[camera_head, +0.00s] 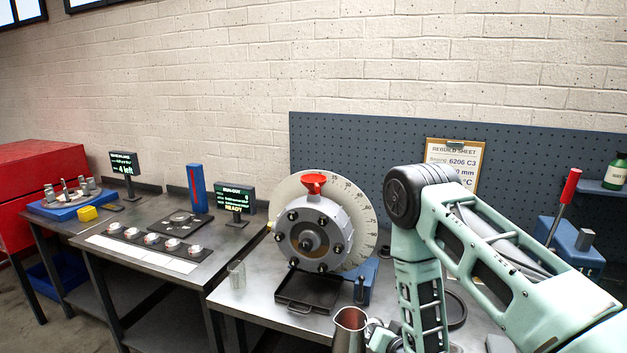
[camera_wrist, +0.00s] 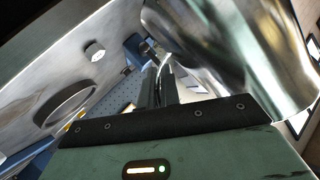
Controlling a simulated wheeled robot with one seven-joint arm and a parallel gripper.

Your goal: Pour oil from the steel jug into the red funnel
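The steel jug (camera_head: 349,329) is at the bottom edge of the head view, roughly upright, its open mouth up; its base is cut off. Its shiny body (camera_wrist: 235,45) fills the upper right of the wrist view. My gripper (camera_wrist: 160,85) has its dark fingers close together around the jug's handle; in the head view it is mostly cut off, just right of the jug. The red funnel (camera_head: 314,181) sits on top of the round grey housing (camera_head: 312,233), behind and left of the jug. The oil level cannot be seen.
A graduated disc (camera_head: 358,215) stands behind the housing. A blue box with a red-handled lever (camera_head: 570,187) is at the right. Bare bench lies between jug and tray.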

